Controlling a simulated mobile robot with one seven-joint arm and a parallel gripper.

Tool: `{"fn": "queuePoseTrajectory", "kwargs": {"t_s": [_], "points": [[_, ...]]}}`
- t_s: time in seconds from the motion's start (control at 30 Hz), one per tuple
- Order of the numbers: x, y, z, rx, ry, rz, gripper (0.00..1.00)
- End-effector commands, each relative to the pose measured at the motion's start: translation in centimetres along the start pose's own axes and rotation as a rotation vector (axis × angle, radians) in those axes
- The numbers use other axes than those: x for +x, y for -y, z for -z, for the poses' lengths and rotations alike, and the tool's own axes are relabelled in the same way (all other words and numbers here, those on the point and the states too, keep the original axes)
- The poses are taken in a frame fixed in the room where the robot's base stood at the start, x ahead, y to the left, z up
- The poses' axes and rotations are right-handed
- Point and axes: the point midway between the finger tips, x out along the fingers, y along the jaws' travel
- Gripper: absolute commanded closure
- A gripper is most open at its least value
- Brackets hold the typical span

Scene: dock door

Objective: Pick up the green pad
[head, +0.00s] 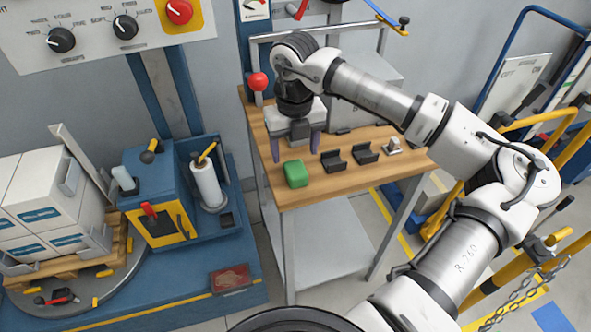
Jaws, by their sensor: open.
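The green pad (296,174) is a small block with rounded edges. It lies on the wooden top of the workbench (345,187), near its front left edge. My gripper (295,155) points down over the bench, just behind the pad in the head view. Its two fingers are spread apart with nothing seen between them. The exact height of the fingertips above the bench top is hard to tell. The pad looks clear of both fingers.
Two dark holders (333,160) and a small metal clamp (393,146) stand right of the pad. A red-knobbed lever (258,83) rises at the bench's left. A blue machine (160,190) with a white roll (207,184) and stacked cartons (45,205) stand left. Yellow rails are at right.

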Motion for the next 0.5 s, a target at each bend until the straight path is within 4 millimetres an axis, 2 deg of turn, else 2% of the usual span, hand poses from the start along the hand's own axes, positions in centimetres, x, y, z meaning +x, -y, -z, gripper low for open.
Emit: {"fn": "queuePoseTrajectory", "kwargs": {"t_s": [0.17,0.33,0.5], "points": [[1.0,-0.1,0.3,-0.001,-0.002,-0.002,0.34],[3.2,-0.2,1.1,-0.002,-0.002,-0.005,0.34],[5.3,-0.2,0.9,-0.001,0.000,-0.003,0.34]]}}
